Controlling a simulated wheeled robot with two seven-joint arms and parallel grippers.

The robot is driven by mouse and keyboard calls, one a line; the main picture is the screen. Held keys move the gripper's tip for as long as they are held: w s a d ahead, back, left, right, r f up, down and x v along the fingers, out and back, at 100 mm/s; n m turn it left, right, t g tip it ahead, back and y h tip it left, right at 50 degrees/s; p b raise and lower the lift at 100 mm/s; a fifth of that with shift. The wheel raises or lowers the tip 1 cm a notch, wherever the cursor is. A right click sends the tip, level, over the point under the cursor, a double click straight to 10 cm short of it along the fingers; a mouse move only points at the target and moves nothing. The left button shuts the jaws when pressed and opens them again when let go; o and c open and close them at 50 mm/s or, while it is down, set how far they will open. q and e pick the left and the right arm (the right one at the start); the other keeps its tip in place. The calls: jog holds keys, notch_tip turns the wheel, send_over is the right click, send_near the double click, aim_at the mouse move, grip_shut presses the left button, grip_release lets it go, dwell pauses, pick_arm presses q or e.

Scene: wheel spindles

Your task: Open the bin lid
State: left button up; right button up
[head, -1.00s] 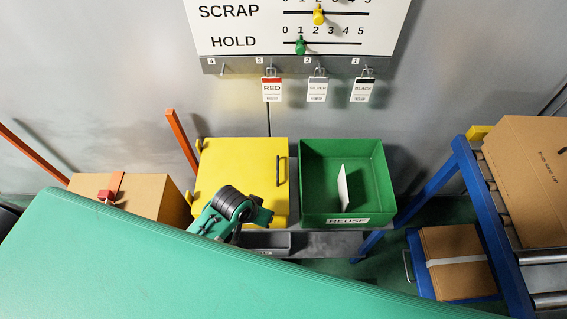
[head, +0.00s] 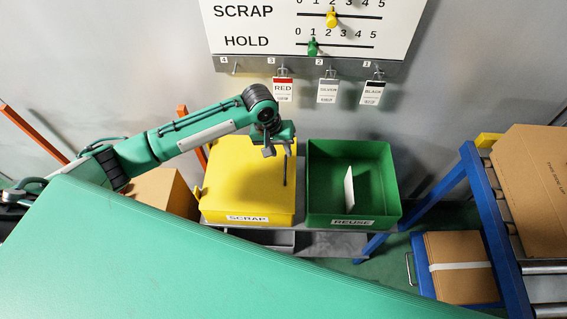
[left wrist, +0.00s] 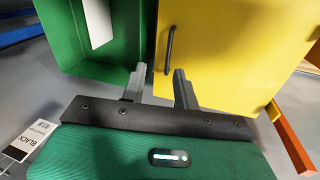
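The yellow scrap bin (head: 244,205) stands beside the green bin in the head view, with its yellow lid (head: 232,170) shut flat on top. A dark bar handle (head: 287,172) runs along the lid's right side; the handle also shows in the left wrist view (left wrist: 170,50). My left gripper (head: 277,153) hangs over the lid's far right part, close to the handle. In the left wrist view its two grey fingers (left wrist: 157,84) are apart with nothing between them. The handle lies beyond the fingertips, and I see no contact. My right gripper is not in view.
The open green reuse bin (head: 382,205) holds a white card (head: 349,188) and stands right of the yellow bin. Tags (head: 327,91) hang from the board rail behind. A blue roller stand (head: 487,205) is at right, a cardboard box (head: 160,190) at left.

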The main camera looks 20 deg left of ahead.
aim_at(285, 168)
pick_arm(q)
jog(key=shift+n, duration=0.5)
jog(key=x, duration=0.3)
jog(key=a+p+x, duration=0.1)
jog(key=x, duration=0.3)
jog(key=w+a+p+x, duration=0.1)
jog(key=x, duration=0.3)
jog(key=shift+w+a+f, duration=0.1)
jog(key=shift+f, duration=0.35)
jog(key=shift+c, duration=0.2)
grip_shut()
